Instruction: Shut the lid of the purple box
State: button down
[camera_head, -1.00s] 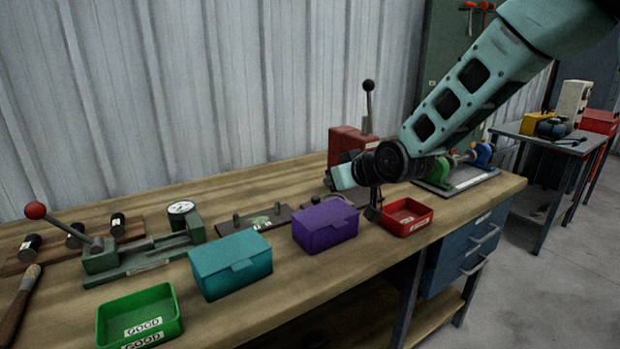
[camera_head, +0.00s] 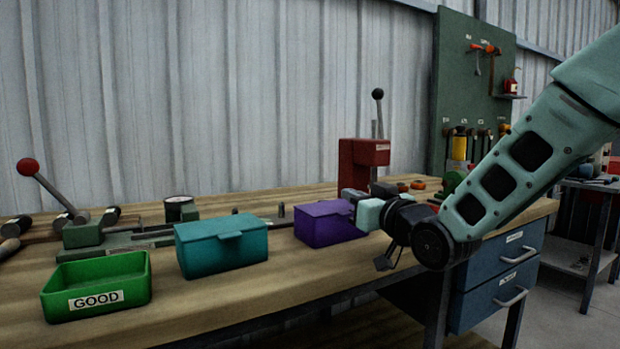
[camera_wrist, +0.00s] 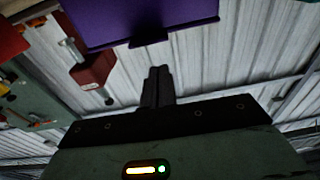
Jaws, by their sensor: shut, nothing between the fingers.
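The purple box (camera_head: 328,230) stands on the bench, right of the teal box. Its lid (camera_head: 322,208) lies down over the top, and I see no clear gap under it. In the wrist view the purple box (camera_wrist: 135,20) fills the upper middle, with its small front tab pointing down the picture.
A teal box (camera_head: 222,245) and a green GOOD tray (camera_head: 97,287) stand to the left. A red press (camera_head: 363,163) with an upright lever is behind the purple box. Blue drawers (camera_head: 497,285) are under the bench's right end. Open space lies before the bench.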

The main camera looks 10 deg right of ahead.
jog(key=f+b, duration=0.1)
jog(key=b, duration=0.1)
jog(key=f+t+b, duration=0.1)
jog(key=shift+s+f+y+b, duration=0.2)
jog(key=shift+f+y+b, duration=0.05)
jog(key=shift+y+b, duration=0.1)
jog(key=f+b, duration=0.1)
jog(key=b, duration=0.1)
jog(key=shift+s+d+b, duration=0.1)
jog(key=shift+b, duration=0.25)
